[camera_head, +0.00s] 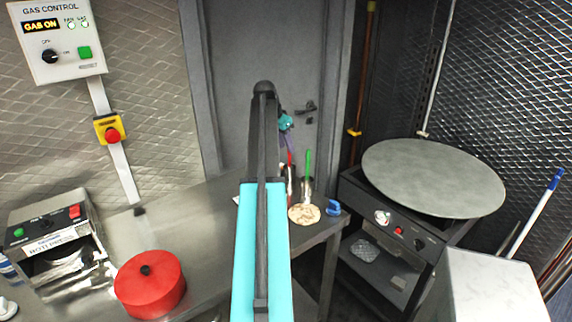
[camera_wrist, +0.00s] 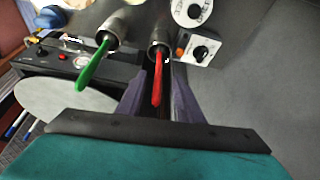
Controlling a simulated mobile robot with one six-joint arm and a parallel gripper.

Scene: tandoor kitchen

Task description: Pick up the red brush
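The red brush (camera_wrist: 157,87) stands in a small metal cup (camera_wrist: 151,50) in the wrist view, its handle pointing toward the camera. My gripper (camera_wrist: 159,75) is open, with its two dark fingers on either side of the red handle in the picture. I cannot tell whether either finger touches it. In the head view a bit of the red brush (camera_head: 290,159) shows beside my arm, which hides part of it and its cup. A green-handled brush (camera_wrist: 94,66) stands in another metal cup (camera_wrist: 116,28), and it also shows in the head view (camera_head: 308,163).
A flatbread (camera_head: 304,214) and a blue object (camera_head: 333,208) lie near the table's end. A red round pot (camera_head: 150,284) and a roti press (camera_head: 56,245) stand on the steel table (camera_head: 190,232). A large round griddle (camera_head: 433,178) on a black stand is at right.

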